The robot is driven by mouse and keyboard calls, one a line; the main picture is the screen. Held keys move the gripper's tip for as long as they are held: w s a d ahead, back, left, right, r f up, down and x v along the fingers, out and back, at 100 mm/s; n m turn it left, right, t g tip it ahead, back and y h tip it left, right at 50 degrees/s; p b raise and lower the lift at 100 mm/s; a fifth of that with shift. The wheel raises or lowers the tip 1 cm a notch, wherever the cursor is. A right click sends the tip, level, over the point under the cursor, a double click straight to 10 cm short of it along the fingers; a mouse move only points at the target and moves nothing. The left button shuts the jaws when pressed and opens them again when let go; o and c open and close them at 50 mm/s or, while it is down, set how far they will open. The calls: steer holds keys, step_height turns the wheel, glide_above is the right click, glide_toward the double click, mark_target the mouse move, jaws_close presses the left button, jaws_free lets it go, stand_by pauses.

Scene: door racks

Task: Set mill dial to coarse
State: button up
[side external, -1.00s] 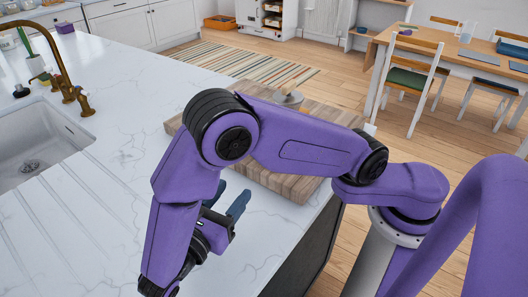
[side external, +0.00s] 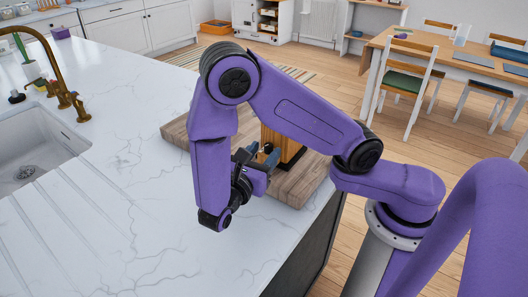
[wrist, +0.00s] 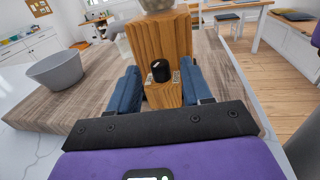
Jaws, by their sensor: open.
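The mill (wrist: 160,40) is a wooden block with a grey rounded top, standing on a wooden board. A small black dial (wrist: 161,71) sits on a lower wooden part at its front; its setting marks are not readable. My gripper (wrist: 160,74) is open, with one blue finger on each side of the dial and visible gaps between. Whether the fingertips touch the wood, I cannot tell. In the side view, my gripper (side external: 262,155) is at the front of the mill (side external: 285,146), which is partly hidden by my arm.
A grey bowl (wrist: 55,70) stands on the wooden board (wrist: 85,100), left of the mill in the wrist view. The board lies on the white marble counter (side external: 100,215) near its right edge. A sink with a brass tap (side external: 62,85) is at the left.

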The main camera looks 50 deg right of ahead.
steer(key=shift+d, duration=0.4)
steer(key=shift+c, duration=0.3)
jaws_close()
steer(key=shift+t, duration=0.3)
steer(key=n+t, duration=0.1)
steer(key=n+t+y, duration=0.1)
steer(key=n+t, duration=0.1)
steer(key=t, duration=0.1)
steer(key=shift+s+d+y, duration=0.1)
steer(key=shift+s+y, duration=0.2)
steer(key=shift+s+d+n+t+y, duration=0.1)
steer(key=shift+s+n+t+y, duration=0.05)
steer(key=shift+n+t+y, duration=0.75)
steer(key=shift+s+d+n+t+y, duration=0.1)
steer(key=shift+n+t+y, duration=0.3)
steer(key=shift+n+t, duration=0.5)
steer(key=shift+s+n+t+y, duration=0.1)
steer(key=shift+n+t+y, duration=0.3)
steer(key=shift+t+y, duration=0.5)
